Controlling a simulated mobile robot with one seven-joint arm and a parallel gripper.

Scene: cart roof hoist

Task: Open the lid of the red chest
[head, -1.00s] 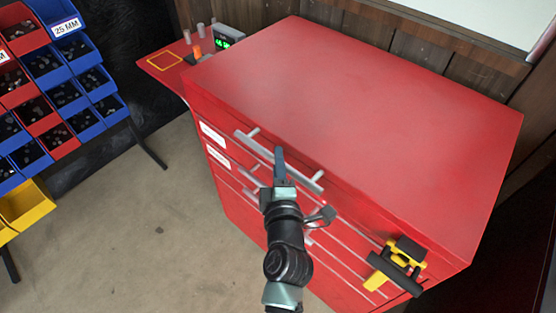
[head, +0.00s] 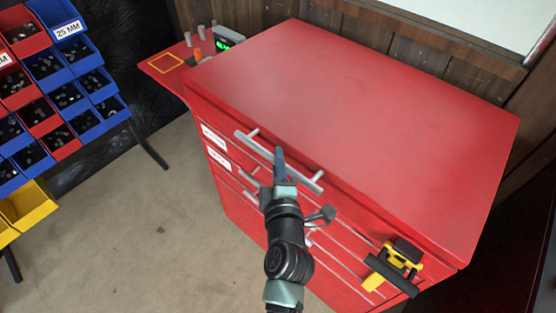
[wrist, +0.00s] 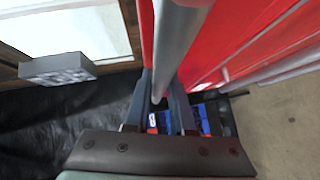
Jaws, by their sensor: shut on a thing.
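The red chest (head: 360,110) fills the middle and right of the head view, with its broad flat lid on top. A silver bar handle (head: 258,145) runs along the upper front edge of the chest. My gripper (head: 279,155) is at the middle of this handle, shut on it. In the wrist view the handle (wrist: 180,40) passes between the two fingers of my gripper (wrist: 161,92). No gap under the lid can be made out.
More drawer handles lie below on the chest front. A yellow and black tool (head: 393,267) hangs at its right front. A red side shelf (head: 160,66) juts out at the left. Blue and red bins (head: 58,95) stand further left. The floor (head: 150,225) before the chest is clear.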

